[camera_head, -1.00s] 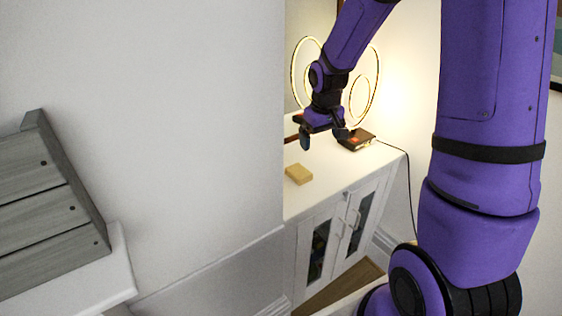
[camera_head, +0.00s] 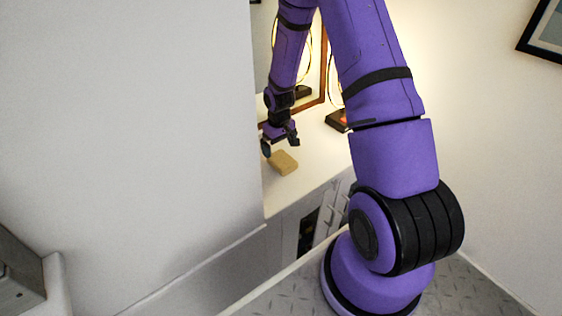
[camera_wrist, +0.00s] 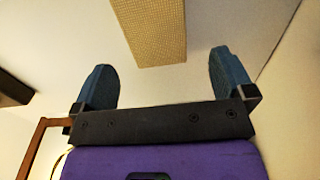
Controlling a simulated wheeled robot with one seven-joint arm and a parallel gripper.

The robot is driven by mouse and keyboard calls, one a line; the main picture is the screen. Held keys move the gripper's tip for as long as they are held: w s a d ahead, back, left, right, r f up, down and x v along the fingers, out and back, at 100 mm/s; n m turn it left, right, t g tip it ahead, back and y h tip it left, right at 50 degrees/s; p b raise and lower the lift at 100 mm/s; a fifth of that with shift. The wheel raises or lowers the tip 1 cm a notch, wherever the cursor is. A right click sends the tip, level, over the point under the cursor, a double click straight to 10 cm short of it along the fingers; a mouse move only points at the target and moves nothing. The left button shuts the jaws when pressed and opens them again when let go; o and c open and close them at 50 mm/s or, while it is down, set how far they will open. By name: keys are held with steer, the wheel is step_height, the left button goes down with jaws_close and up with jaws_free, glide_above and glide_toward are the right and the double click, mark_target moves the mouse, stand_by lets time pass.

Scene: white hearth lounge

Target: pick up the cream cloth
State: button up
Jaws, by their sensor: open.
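The cream cloth (camera_head: 283,162) is a small tan, folded-looking block on the white cabinet top. In the wrist view the cloth (camera_wrist: 148,30) shows a woven texture and runs out of the top edge of the picture. My gripper (camera_head: 280,148) is just behind and above the cloth in the head view. In the wrist view my gripper (camera_wrist: 160,82) has its two dark fingers wide apart. The cloth lies ahead of the fingertips, roughly in line with the gap and apart from both fingers. Nothing is between the fingers.
The white cabinet top (camera_head: 285,190) is bare around the cloth. A framed mirror (camera_head: 312,90) stands at the back. A white wall (camera_head: 130,130) borders the cabinet on the left.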

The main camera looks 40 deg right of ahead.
mark_target(281, 157)
steer(key=shift+d+f, duration=0.2)
steer(key=shift+f, duration=2.8)
steer(key=shift+c, duration=0.5)
steer(key=c, duration=0.8)
steer(key=shift+c, duration=0.2)
steer(key=shift+r, duration=0.75)
step_height(281, 157, up, 2)
steer(key=shift+r, duration=0.1)
steer(key=s+a, duration=0.2)
steer(key=s, duration=0.2)
steer(key=s+a+r, duration=0.1)
steer(key=s+a, duration=0.2)
steer(key=s, duration=0.2)
steer(key=s+a, duration=0.2)
steer(key=s, duration=0.3)
steer(key=shift+s+a+r, duration=0.15)
steer(key=shift+a, duration=0.1)
